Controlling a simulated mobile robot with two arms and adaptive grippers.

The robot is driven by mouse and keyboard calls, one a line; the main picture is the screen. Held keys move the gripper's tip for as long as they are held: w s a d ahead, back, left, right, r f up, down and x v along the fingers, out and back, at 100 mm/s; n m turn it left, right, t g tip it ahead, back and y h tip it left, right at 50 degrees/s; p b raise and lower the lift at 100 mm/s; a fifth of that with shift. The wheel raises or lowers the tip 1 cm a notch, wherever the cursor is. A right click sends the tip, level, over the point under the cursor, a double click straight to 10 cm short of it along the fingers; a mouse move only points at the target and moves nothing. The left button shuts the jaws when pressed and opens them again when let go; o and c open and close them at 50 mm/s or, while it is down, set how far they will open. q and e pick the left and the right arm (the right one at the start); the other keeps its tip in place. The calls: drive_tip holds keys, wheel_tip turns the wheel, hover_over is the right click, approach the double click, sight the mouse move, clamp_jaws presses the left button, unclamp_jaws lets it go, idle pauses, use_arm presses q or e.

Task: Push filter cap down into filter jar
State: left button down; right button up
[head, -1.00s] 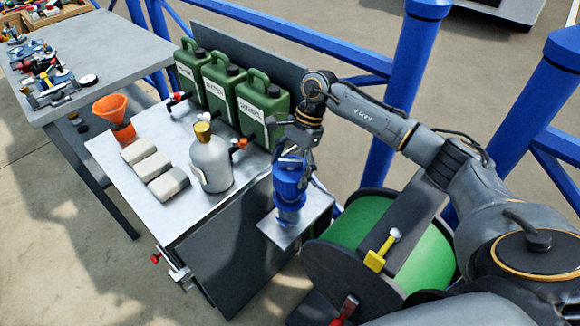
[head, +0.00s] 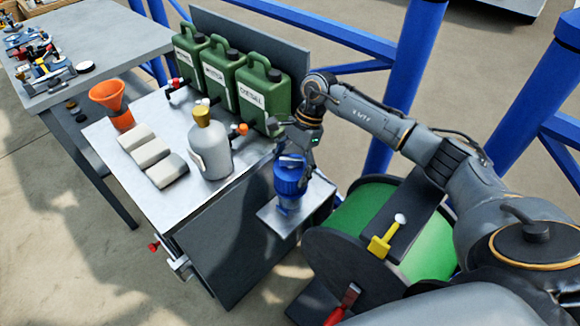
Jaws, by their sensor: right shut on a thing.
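The blue filter cap (head: 289,180) is at the small metal shelf on the cabinet's right side. The filter jar (head: 288,204) is directly below it on the shelf; only a little of its clear wall shows under the blue. The cap looks upright and in line with the jar. I cannot tell whether it is fully seated. My right gripper (head: 298,158) comes from above and is shut on the cap, partly covering its top. My left gripper is not in view.
A grey bottle with a gold top (head: 210,150), several white blocks (head: 152,152) and an orange funnel (head: 110,97) stand on the bench. Green canisters (head: 262,97) stand behind. A green hose reel (head: 365,222) is close on the right. The small shelf (head: 268,214) has little free room.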

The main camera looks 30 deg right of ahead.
drive_tip(key=shift+a+b, duration=0.1)
drive_tip(key=shift+b, duration=0.45)
idle(0.9)
drive_tip(key=shift+f+b, duration=0.7)
drive_tip(key=o, duration=1)
drive_tip(key=shift+p+v, duration=0.45)
drive_tip(key=shift+v, duration=0.8)
drive_tip(key=shift+p+v, duration=0.4)
drive_tip(key=shift+v, duration=0.6)
drive_tip(key=shift+p+v, duration=1.15)
drive_tip(key=shift+v, duration=2.2)
drive_tip(key=shift+r, duration=0.1)
